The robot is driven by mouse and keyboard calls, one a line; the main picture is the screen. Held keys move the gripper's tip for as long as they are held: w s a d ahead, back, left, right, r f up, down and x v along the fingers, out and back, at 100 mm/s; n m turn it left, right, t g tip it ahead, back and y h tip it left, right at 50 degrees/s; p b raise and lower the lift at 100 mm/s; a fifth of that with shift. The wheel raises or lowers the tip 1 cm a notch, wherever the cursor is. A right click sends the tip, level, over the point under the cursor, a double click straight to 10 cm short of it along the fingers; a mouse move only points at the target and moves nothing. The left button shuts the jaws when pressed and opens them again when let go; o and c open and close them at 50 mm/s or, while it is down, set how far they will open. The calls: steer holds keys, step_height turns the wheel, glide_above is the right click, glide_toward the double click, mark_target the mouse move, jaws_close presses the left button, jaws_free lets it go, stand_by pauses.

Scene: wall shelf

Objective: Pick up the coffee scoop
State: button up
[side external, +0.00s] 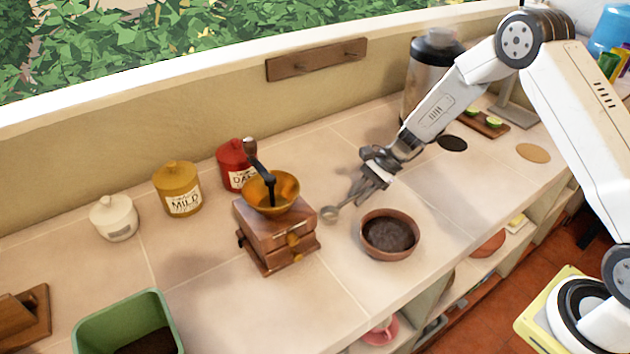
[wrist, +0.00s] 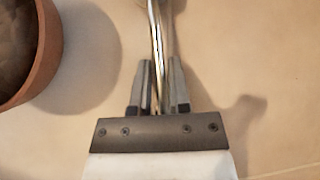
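The coffee scoop (side external: 330,213) is a small metal scoop with a round bowl and a thin handle. In the side view its bowl points left, between the wooden grinder and the brown bowl. My gripper (side external: 362,192) is low over the counter at the handle end. In the wrist view the shiny handle (wrist: 157,35) runs up from between the two fingers of my gripper (wrist: 158,75). The scoop's bowl is outside the wrist view. Whether the scoop touches the counter is unclear.
A brown bowl (side external: 390,234) of dark grounds stands right of the scoop, left of my gripper in the wrist view (wrist: 28,55). The wooden grinder (side external: 275,232) stands to the left. A red canister (side external: 234,163) and tall blender (side external: 432,75) stand behind.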

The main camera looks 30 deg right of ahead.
jaws_close()
steer(key=shift+r, duration=0.15)
steer(key=shift+r, duration=0.95)
steer(key=s+r, duration=1)
steer(key=s, duration=0.4)
steer(key=shift+d+r, duration=0.4)
